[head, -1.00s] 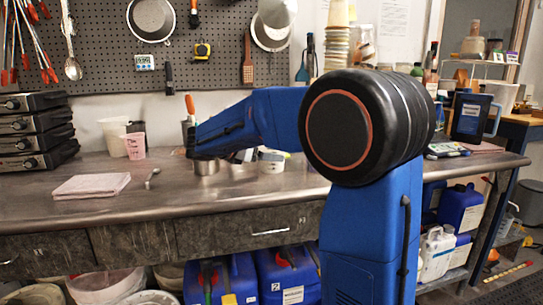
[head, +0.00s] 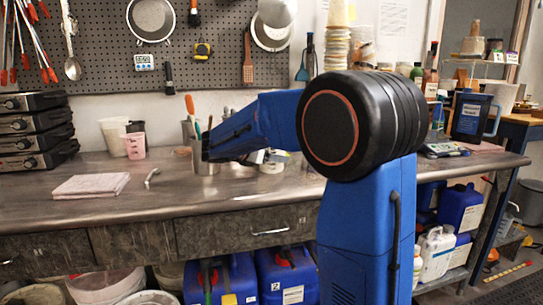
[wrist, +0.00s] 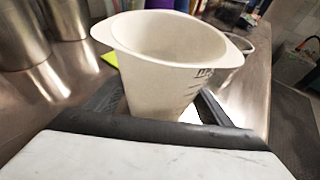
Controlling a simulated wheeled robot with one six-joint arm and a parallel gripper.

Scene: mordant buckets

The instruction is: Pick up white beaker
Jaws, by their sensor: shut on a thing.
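The white beaker (wrist: 165,60) fills the middle of the wrist view, upright, with a spout, a side tab and dark measuring marks on its wall. My gripper (wrist: 160,104) is shut on it, with a dark finger on each side of its lower body. The beaker's base is hidden behind the gripper, so I cannot tell if it touches the bench.
Metal canisters (wrist: 18,38) stand close on the left in the wrist view. In the head view, a pink cup (head: 135,146) and a folded cloth (head: 91,186) are on the bench (head: 200,208). The front left bench is mostly clear.

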